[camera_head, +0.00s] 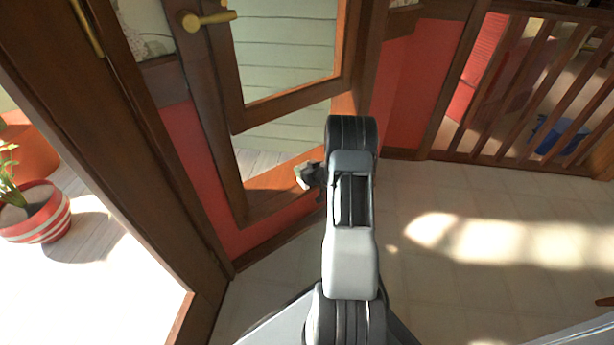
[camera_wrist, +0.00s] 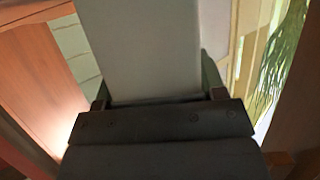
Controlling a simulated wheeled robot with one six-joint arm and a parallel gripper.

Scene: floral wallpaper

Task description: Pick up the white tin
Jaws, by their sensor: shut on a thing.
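The white tin (camera_wrist: 148,48) fills the upper middle of the wrist view as a broad, pale, flat-sided shape. My gripper (camera_wrist: 158,98) is shut on it, with a finger at each side of its lower end. The tin's far end runs out of the top of the picture. In the head view my gripper (camera_head: 313,176) shows only as a small dark part to the left of my arm, with a small pale patch at its tip. Most of the gripper and tin is hidden there behind my arm.
A brown wooden door (camera_head: 222,110) with glass stands close to the left of my arm. A red-and-white striped plant pot (camera_head: 40,218) is at the far left. A wooden railing (camera_head: 530,90) stands at the upper right. The tiled floor (camera_head: 470,210) at right is clear.

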